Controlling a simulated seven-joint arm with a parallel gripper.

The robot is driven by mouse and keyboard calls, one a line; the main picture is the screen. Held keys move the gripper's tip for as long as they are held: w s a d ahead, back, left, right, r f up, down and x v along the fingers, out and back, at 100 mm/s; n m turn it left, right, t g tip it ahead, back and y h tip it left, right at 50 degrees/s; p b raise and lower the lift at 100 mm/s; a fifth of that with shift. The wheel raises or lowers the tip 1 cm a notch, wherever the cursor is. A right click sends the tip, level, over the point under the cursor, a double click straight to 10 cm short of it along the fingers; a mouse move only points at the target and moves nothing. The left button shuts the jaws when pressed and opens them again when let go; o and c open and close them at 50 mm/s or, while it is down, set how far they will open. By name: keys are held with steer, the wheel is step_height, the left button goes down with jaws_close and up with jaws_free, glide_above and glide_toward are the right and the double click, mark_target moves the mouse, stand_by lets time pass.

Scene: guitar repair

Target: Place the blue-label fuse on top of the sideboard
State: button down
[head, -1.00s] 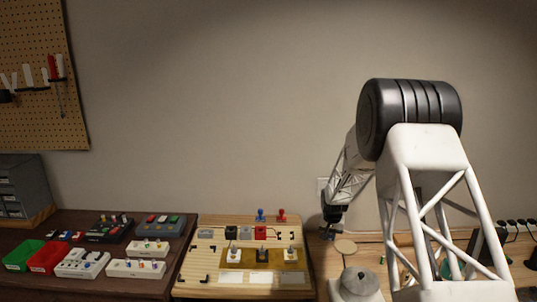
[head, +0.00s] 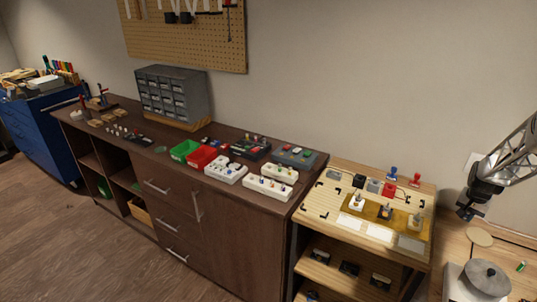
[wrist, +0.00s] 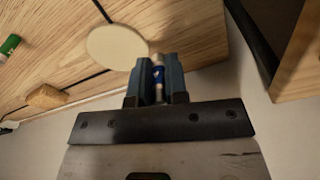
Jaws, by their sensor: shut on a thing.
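In the wrist view my gripper (wrist: 158,85) is shut on the blue-label fuse (wrist: 158,74), a small white cylinder with a blue band standing between the blue-grey fingers. The fuse is too small to make out in the head view. The dark brown sideboard (head: 235,235) stands at centre left, well away from my gripper. Its top carries several things, with bare patches between them.
On the sideboard are a grey drawer cabinet (head: 172,92), a green bin (head: 184,150), a red bin (head: 202,157) and fuse holders (head: 268,187). A light wood workbench (head: 322,208) with fixtures stands between. A grey lidded pot (head: 488,278) sits on the right table.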

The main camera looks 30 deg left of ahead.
step_height(320, 180, up, 18)
steer(key=r, duration=0.1)
steer(key=w+a+n, duration=0.2)
steer(key=a+n, duration=0.1)
steer(key=a, duration=3.9)
steer(key=s+a+n, duration=0.1)
steer(key=s+a, duration=0.4)
steer(key=a, duration=0.8)
steer(key=s+a+n, duration=0.1)
steer(key=s+a, duration=0.4)
steer(key=a, duration=0.7)
steer(key=s+a+n, duration=0.1)
steer(key=s+a, duration=0.5)
steer(key=a, duration=0.7)
steer(key=shift+y, duration=0.3)
steer(key=shift+w+d+f, duration=0.1)
steer(key=shift+w+f, duration=0.1)
steer(key=shift+f, duration=1.25)
steer(key=shift+w+d+f, duration=0.1)
steer(key=shift+w+f, duration=0.05)
steer(key=shift+f, duration=1.25)
steer(key=shift+f, duration=3.15)
